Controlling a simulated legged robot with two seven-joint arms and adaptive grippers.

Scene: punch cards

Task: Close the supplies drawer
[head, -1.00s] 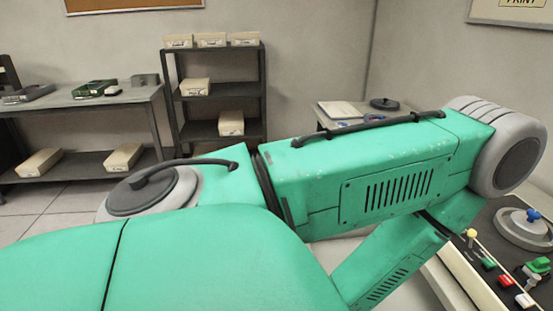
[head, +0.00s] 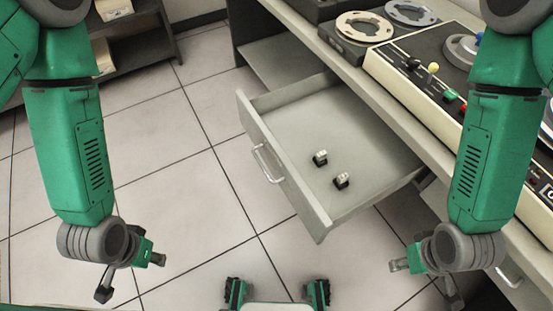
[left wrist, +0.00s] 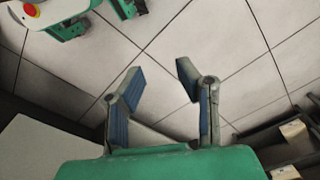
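The grey supplies drawer (head: 350,125) is pulled well out from under the desk in the head view. Its front panel faces left and carries a light bar handle (head: 267,163). Two small dark-and-white items (head: 330,169) lie inside it. My left gripper (head: 132,277) hangs over the floor, left of and apart from the drawer. It is open and empty in the left wrist view (left wrist: 160,84), with only floor tiles between its fingers. My right gripper (head: 424,280) is to the right of the drawer, apart from it, with its fingers spread and nothing seen between them.
The desk (head: 400,110) runs along the right with tape reels (head: 364,27) and a control panel (head: 430,70) on top. Another handle (head: 510,275) shows low at the right. A dark shelf (head: 130,40) stands at the upper left. The tiled floor before the drawer is clear.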

